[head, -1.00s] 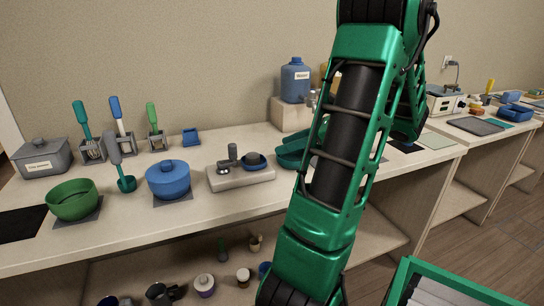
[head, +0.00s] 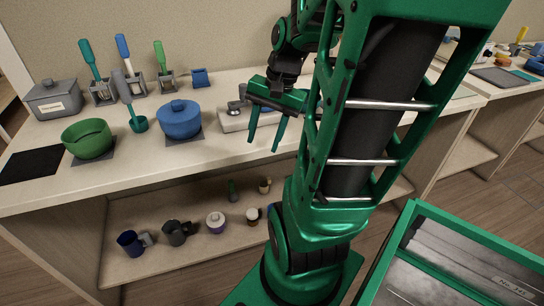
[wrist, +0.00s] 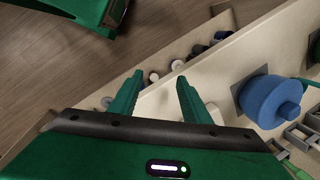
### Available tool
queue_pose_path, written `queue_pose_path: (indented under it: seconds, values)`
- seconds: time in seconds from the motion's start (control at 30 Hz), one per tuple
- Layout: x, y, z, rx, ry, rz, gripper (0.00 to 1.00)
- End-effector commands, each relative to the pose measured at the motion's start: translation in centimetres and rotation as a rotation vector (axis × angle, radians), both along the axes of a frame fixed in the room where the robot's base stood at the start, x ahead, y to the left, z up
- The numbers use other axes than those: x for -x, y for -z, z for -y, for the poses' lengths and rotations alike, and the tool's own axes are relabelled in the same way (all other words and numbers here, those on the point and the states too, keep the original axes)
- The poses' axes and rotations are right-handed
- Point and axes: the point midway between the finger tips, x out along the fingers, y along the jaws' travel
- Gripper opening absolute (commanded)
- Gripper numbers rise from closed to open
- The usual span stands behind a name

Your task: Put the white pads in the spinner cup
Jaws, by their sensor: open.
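I cannot make out white pads for certain. On the lower shelf are a small jar with a white top (head: 253,215) and a purple pot with a pale lid (head: 215,222). No cup is surely the spinner cup. A pale grey device (head: 232,124) on the counter is partly hidden behind my gripper. My gripper (head: 263,143) is open and empty, fingers pointing down, above the counter's front part in the head view. In the wrist view its fingers (wrist: 160,80) are apart with nothing between them, and small shelf items lie beyond them.
The counter holds a blue lidded pot (head: 180,121), a green bowl (head: 88,139), a grey lidded box (head: 55,100) and several upright tools in stands. A blue mug (head: 130,243) and a dark mug (head: 174,233) stand on the shelf. A green-rimmed bin (head: 425,208) is at lower right.

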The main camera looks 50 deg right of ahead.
Motion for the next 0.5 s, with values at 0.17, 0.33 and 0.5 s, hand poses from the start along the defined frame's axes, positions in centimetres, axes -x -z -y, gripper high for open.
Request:
queue_pose_path:
  seconds: [0.17, 0.33, 0.5]
  values:
    - [3.1, -0.2, -2.3, 0.105, -0.299, -0.052, 0.43]
    - [5.8, -0.2, -3.3, 0.164, -0.519, -0.094, 0.43]
    - [7.3, -0.3, -4.8, 0.188, -0.631, -0.116, 0.43]
